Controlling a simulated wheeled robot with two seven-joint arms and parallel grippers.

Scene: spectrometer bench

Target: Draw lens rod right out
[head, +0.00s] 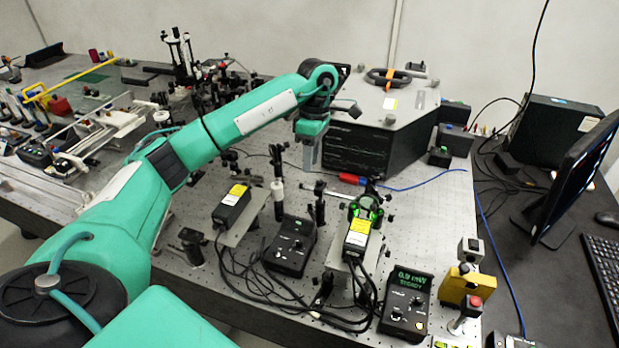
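My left gripper (312,152) hangs with its fingers pointing down above the optical bench, in front of the large dark box. From this angle I cannot tell whether the fingers are apart. I see nothing clearly held in it. Below it and to the right is a green-lit round mount (366,209) behind a yellow-labelled module. Slim upright posts stand nearby: one black and white (277,190), one dark (320,203). I cannot tell which of these is the right lens rod. My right gripper is not in view.
The large dark box (357,150) stands behind the gripper. A red-handled tool (351,179) lies on the bench. Two control boxes (290,247) (406,305) and loose black cables fill the front. A monitor (577,180) stands at the right.

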